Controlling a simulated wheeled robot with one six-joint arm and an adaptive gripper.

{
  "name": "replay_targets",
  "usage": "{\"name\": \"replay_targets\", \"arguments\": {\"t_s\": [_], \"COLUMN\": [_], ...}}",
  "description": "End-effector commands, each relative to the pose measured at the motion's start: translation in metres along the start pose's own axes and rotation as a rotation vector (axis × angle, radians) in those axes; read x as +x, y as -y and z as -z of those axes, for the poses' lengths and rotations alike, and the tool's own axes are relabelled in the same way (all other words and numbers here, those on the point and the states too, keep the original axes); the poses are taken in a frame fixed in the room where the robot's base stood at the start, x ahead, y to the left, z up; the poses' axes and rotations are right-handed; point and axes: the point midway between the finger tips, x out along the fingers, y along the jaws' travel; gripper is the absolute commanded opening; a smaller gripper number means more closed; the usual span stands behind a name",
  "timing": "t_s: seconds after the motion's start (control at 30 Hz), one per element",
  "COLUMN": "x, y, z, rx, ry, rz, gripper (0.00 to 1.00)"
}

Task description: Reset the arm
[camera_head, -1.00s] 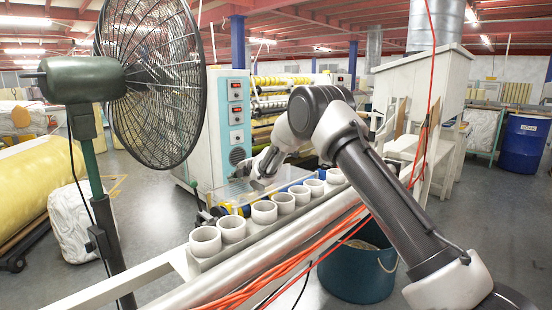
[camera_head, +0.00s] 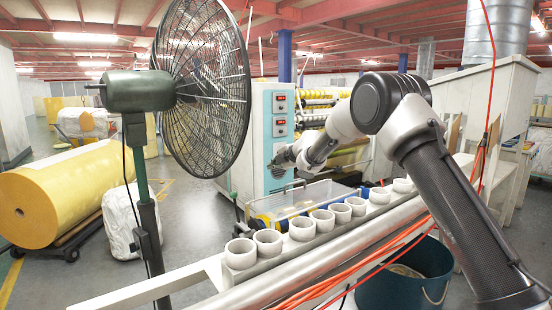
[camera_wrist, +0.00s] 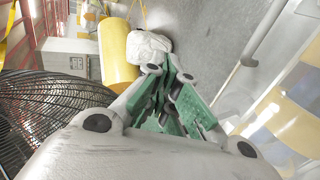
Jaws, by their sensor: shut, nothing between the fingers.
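My gripper (camera_head: 284,157) is at the end of my raised arm in the head view, held above the row of white rings and in front of the pale blue control cabinet (camera_head: 275,125). In the wrist view my gripper (camera_wrist: 165,68) shows its green-padded fingers drawn together with nothing between them. The several white rings (camera_head: 302,228) stand in a line on the long rail (camera_head: 215,272), below my arm and apart from my gripper.
A large fan (camera_head: 205,85) stands left of my gripper. A clear-lidded machine (camera_head: 300,198) lies behind the rings. Yellow rolls (camera_head: 40,205) and a white wrapped bundle (camera_head: 122,222) are at left. Orange cables (camera_head: 350,262) and a blue bucket (camera_head: 405,285) are at front right.

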Motion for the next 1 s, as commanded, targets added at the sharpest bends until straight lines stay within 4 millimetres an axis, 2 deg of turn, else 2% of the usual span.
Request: {"name": "replay_targets", "arguments": {"t_s": [0.03,0.2,0.27,0.37,0.47,0.53,0.57,0.6,0.67,0.77,0.8,0.87,0.9,0.97,1.0], "x": [-0.005,-0.014,-0.015,-0.017,-0.021,-0.033,-0.045,-0.068,-0.107,-0.18,-0.211,-0.259,-0.291,-0.338,-0.369], "y": [-0.008,-0.024,-0.027,-0.02,0.021,0.062,0.078,0.095,0.116,0.148,0.159,0.177,0.188,0.205,0.216], "z": [-0.001,-0.001,-0.001,-0.02,-0.047,-0.065,-0.073,-0.083,-0.095,-0.107,-0.108,-0.105,-0.101,-0.091,-0.082], "rx": [-0.002,0.0,0.011,0.08,0.229,0.358,0.422,0.511,0.636,0.835,0.911,1.024,1.099,1.208,1.281], "ry": [0.002,0.001,0.002,0.076,0.192,0.29,0.341,0.412,0.511,0.661,0.715,0.791,0.838,0.9,0.937], "rz": [-0.002,-0.001,0.0,0.027,0.101,0.172,0.201,0.234,0.276,0.334,0.354,0.383,0.401,0.426,0.443], "gripper": [0.0,0.0,0.0,0.0,0.0,0.0,0.0,0.0,0.0,0.0,0.0,0.0,0.0,0.0,0.0]}}
